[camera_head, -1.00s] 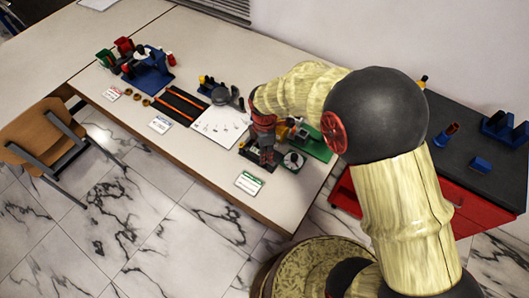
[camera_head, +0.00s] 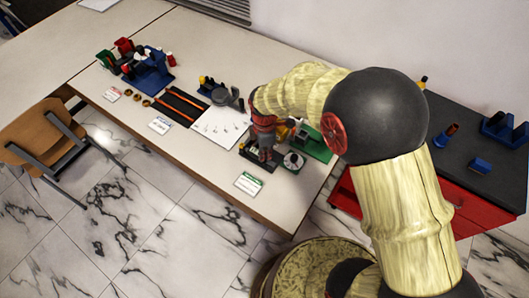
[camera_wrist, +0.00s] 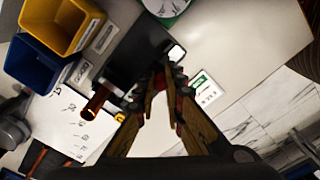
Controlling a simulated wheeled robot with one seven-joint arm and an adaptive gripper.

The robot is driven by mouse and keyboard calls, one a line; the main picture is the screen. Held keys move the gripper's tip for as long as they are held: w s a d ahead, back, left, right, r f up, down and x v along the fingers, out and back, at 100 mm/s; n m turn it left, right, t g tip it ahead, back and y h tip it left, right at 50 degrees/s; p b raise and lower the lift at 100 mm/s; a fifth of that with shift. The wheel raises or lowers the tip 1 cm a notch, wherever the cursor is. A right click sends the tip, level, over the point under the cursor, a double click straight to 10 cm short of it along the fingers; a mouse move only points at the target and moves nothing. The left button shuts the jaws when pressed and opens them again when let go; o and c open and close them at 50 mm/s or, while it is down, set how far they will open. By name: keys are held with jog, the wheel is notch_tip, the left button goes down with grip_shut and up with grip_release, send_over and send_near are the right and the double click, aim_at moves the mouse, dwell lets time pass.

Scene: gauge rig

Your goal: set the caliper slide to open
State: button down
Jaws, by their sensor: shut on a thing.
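The caliper rig's dark base plate (camera_head: 250,157) lies near the front edge of the long table, largely covered by my arm. In the wrist view, the black plate (camera_wrist: 128,52) shows beyond my fingers, with an orange-red cylinder (camera_wrist: 96,102) at its left. My gripper (camera_wrist: 161,78) points down at the plate, its fingers closing toward each other over its right part. It also shows in the head view (camera_head: 265,152). It is shut on a small part, seemingly the caliper slide, which the fingertips mostly hide. The slide's exact position cannot be told.
Yellow (camera_wrist: 62,22) and blue (camera_wrist: 32,65) bins stand close left of the plate in the wrist view. A green stand (camera_head: 314,142) and a round dial (camera_head: 293,161) sit right of the rig. A white card (camera_head: 249,183) lies in front. A red cabinet (camera_head: 478,208) stands at right.

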jog(key=shift+s+d+r+p, duration=0.1)
jog(key=shift+s+d+p, duration=0.6)
jog(key=shift+s+d, duration=0.4)
jog(key=shift+w, duration=0.2)
jog(key=c, duration=2.1)
grip_release()
jog(key=shift+s+d, duration=0.15)
jog(key=shift+d, duration=0.05)
jog(key=shift+o, duration=1.3)
jog(key=shift+a, duration=0.1)
jog(key=shift+r, duration=0.4)
notch_tip(320, 180, up, 11)
